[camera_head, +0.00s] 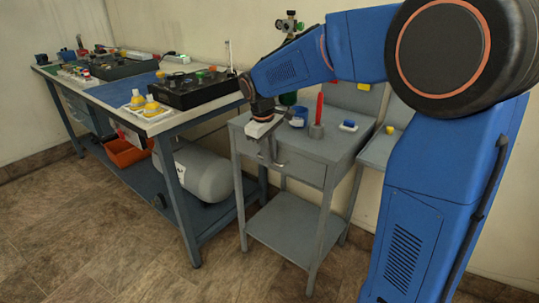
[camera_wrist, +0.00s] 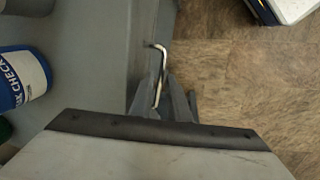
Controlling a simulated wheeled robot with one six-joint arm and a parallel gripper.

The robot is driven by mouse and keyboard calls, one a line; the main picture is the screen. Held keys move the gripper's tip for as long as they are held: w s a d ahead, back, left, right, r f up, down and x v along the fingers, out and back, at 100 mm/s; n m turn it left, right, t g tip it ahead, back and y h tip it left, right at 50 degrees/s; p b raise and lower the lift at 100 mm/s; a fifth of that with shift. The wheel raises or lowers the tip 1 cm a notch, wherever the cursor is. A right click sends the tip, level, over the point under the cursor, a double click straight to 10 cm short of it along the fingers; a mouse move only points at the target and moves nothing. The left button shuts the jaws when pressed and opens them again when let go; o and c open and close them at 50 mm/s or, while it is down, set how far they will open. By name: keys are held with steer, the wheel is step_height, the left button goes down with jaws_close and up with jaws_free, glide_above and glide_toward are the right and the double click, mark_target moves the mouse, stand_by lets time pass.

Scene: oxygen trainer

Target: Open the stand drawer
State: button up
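The grey metal stand (camera_head: 325,146) is at the centre of the head view, with its drawer front (camera_head: 304,170) below the top. The drawer looks shut, flush with the stand. My gripper (camera_head: 268,155) points down at the drawer's front side. In the wrist view the bright metal drawer handle (camera_wrist: 162,58) runs between the two fingers of my gripper (camera_wrist: 161,88). The fingers are close on either side of the handle. I cannot tell whether they press on it. My arm hides part of the stand's left corner.
On the stand top are a blue labelled container (camera_head: 298,117), also in the wrist view (camera_wrist: 18,80), a red-tipped grey item (camera_head: 318,118) and a small blue-and-white item (camera_head: 348,126). A blue workbench (camera_head: 185,118) stands left. The floor in front (camera_head: 190,285) is clear.

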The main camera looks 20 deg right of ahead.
jaws_close()
stand_by(1.3)
